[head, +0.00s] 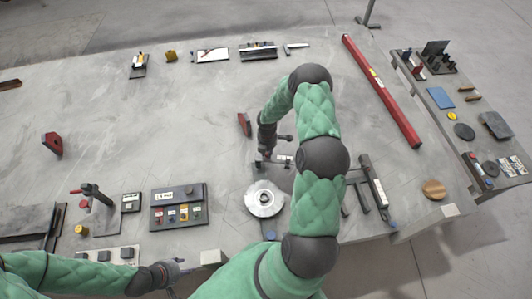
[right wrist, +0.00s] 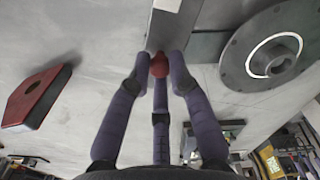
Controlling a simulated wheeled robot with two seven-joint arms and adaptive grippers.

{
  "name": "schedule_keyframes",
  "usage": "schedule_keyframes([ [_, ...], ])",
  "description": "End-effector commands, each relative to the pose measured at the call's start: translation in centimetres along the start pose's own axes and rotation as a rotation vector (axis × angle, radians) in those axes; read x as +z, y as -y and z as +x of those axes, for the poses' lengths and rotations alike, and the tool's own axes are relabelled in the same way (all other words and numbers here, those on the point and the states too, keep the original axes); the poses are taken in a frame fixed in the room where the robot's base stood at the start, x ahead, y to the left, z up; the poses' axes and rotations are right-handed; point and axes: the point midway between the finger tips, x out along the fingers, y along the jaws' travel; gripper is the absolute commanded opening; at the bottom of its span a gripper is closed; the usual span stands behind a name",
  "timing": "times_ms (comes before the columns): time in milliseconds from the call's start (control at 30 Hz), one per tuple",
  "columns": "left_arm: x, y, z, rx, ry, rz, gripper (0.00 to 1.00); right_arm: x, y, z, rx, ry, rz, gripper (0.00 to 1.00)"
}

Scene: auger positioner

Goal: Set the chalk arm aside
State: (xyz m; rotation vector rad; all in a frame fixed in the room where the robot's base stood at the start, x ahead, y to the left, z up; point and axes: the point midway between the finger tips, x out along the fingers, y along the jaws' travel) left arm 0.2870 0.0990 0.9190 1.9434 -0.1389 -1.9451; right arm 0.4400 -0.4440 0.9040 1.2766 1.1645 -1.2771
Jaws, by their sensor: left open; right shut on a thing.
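My right gripper (head: 265,157) reaches down over the middle of the table, just above the round metal disc. In the right wrist view its fingers (right wrist: 158,72) are closed around a small red knob (right wrist: 159,65). The knob lies at the lower end of a flat grey bar (right wrist: 172,32), which I take for the chalk arm; its far end is cut off by the frame. In the head view my arm and gripper mostly hide it. My left gripper (head: 178,268) is open and empty near the table's front edge, at lower left.
The round metal disc (head: 258,206) is close below the right gripper. A red block (head: 244,124) stands to its left and up. A dark control panel (head: 178,205) and a small red-handled stand (head: 92,193) are at left. Clear table lies between the red block and the far tools.

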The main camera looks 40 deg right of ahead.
Motion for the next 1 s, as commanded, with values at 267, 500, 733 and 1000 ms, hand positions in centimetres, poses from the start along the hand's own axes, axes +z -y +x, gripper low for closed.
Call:
schedule_keyframes([
  [267,0.01,-0.03,-0.1,0.0,0.0,0.0,0.44,0.15,-0.28,-0.03,0.002,0.001,-0.046,0.0],
  [500,0.01,-0.03,-0.09,0.0,0.0,0.0,0.44,0.16,-0.3,-0.03,0.003,0.001,-0.048,0.0],
  [733,0.01,-0.03,-0.1,0.0,0.0,0.0,0.44,0.15,-0.3,-0.04,0.003,0.001,-0.048,0.44],
  [1000,0.0,-0.03,-0.1,0.0,0.0,0.0,0.44,0.11,-0.23,-0.02,0.001,0.0,-0.048,0.44],
])
